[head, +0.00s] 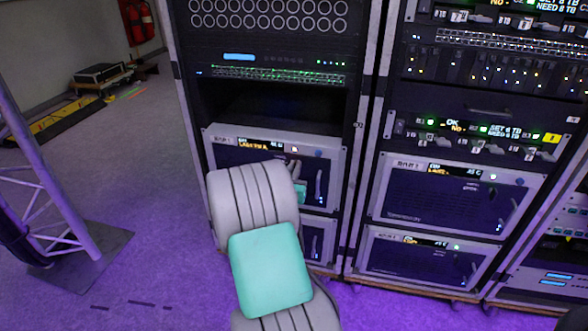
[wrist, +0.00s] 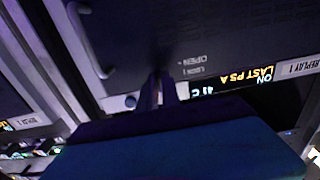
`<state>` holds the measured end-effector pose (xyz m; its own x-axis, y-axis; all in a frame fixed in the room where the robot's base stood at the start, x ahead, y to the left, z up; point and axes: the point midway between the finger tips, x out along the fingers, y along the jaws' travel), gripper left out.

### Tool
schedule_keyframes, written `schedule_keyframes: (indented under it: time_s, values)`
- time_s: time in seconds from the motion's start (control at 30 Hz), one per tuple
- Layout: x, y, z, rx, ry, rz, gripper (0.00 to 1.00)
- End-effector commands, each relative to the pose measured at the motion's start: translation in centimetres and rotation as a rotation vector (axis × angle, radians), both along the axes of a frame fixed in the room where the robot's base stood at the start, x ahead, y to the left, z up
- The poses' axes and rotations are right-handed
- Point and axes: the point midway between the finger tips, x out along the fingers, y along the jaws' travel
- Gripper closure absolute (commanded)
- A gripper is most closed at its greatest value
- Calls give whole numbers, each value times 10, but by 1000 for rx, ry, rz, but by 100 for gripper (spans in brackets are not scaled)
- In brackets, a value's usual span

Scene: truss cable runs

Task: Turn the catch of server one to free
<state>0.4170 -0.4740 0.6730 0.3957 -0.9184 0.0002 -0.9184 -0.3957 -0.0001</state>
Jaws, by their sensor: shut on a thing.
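Server one (head: 225,157), labelled REPLAY 1, sits in the left rack below a dark open slot. Its front also fills much of the wrist view (wrist: 215,30), upside down, with an amber display (wrist: 235,82) reading LAST PS A. My gripper (wrist: 158,88) is at its front panel, beside small OPEN and LOCK markings (wrist: 195,65). The jaws are shut on the catch, which the fingers mostly hide, so I cannot tell its angle. In the head view my arm covers part of the server, and the gripper tips are hard to make out.
A pull handle (head: 318,185) stands out at the server's right side. Another server (head: 318,240) sits below, partly behind my arm. The right rack holds more servers (head: 450,195). A truss stand (head: 85,245) is at the left, with clear floor between it and the rack.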

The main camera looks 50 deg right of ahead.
Motion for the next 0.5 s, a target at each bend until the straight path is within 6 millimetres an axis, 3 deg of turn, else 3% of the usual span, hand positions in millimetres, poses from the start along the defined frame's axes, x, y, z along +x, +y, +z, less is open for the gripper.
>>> schedule_keyframes:
  time_s: [0.5]
  values:
    - [0, 0, 0, -13, 29, 0, 100]
